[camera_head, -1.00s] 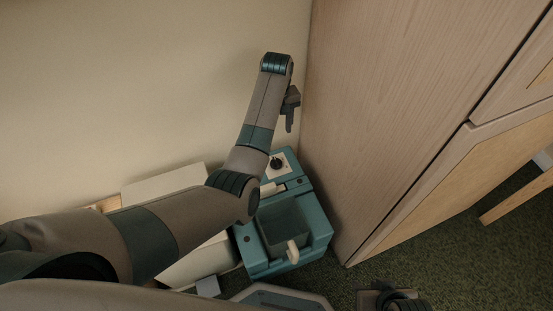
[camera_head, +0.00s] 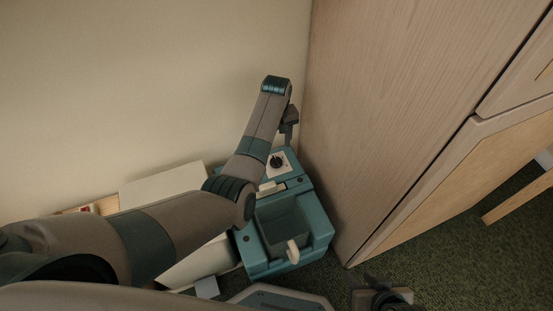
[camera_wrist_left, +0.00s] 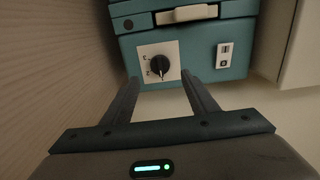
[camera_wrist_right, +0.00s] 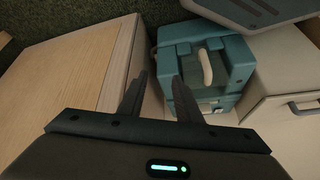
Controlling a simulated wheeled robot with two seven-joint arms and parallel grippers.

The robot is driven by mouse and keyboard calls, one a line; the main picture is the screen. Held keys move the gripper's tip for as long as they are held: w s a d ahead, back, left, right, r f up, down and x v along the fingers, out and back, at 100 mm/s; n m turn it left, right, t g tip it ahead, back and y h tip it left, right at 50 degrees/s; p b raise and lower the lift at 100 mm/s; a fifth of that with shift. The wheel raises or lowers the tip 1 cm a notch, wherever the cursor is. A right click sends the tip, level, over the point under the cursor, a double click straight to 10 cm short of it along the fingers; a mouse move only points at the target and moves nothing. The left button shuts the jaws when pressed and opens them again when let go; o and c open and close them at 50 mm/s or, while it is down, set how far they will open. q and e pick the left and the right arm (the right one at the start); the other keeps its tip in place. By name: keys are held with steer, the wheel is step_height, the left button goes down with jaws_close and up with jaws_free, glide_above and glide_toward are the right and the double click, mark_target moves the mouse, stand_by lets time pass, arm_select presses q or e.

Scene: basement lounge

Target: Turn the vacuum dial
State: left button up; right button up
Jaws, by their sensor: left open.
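The teal vacuum (camera_head: 312,222) stands on the floor between the wall and the wooden cabinet. Its black dial (camera_head: 276,161) sits on a white plate on the top end of the body. In the left wrist view the dial (camera_wrist_left: 160,64) is ahead of my left gripper (camera_wrist_left: 162,88), which is open and empty. The dial lies between the lines of the two fingers, a little beyond the tips, apart from them. In the head view my left gripper (camera_head: 288,135) is just beyond the dial, partly hidden by its arm. My right gripper (camera_wrist_right: 162,82) is open and empty, with the vacuum (camera_wrist_right: 205,60) ahead.
The wooden cabinet (camera_head: 390,110) rises close on the right of the vacuum. The beige wall (camera_head: 130,90) is behind. White boxes (camera_head: 165,185) stand left of the vacuum. Green carpet (camera_head: 450,240) is open at the lower right. A white switch plate (camera_wrist_left: 224,55) is beside the dial.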

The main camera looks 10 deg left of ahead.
mark_target(276, 160)
arm_select(q)
step_height(276, 160, down, 7)
steer(key=shift+f+b, duration=0.15)
steer(key=shift+b, duration=0.9)
steer(key=shift+f, duration=0.8)
arm_select(e)
steer(key=shift+w+a+r+t+y, duration=0.2)
steer(key=shift+w+a+t, duration=0.15)
steer(key=shift+a, duration=0.2)
steer(key=shift+w+a+r+t+y, duration=0.1)
steer(key=shift+w+a+t+y, duration=0.15)
steer(key=shift+a, duration=0.3)
steer(key=shift+w+a+r+t+y, duration=0.15)
steer(key=shift+w+a+t, duration=0.25)
steer(key=shift+a, duration=0.15)
arm_select(q)
steer(key=c, duration=1)
